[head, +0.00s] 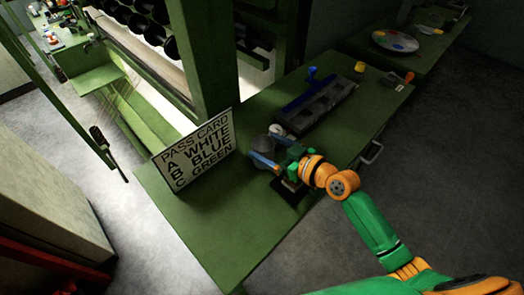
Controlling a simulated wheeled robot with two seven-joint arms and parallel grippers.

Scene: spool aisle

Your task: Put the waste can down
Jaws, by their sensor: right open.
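The waste can appears to be the small grey round can (261,144) on the green table (222,232), just right of the card. My right gripper (268,151) is open, with its blue fingers at the can, one on its near side and one toward its far side. The fingers partly hide the can, and I cannot tell whether they touch it. The can seems to stand on the table, but its base is hidden. My left gripper is not in view.
A pass card (194,150) reading A white, B blue, C green stands left of the can. A dark compartment tray (328,104), a small white round thing (277,130) and a yellow piece (360,66) lie beyond. The table's near left part is clear.

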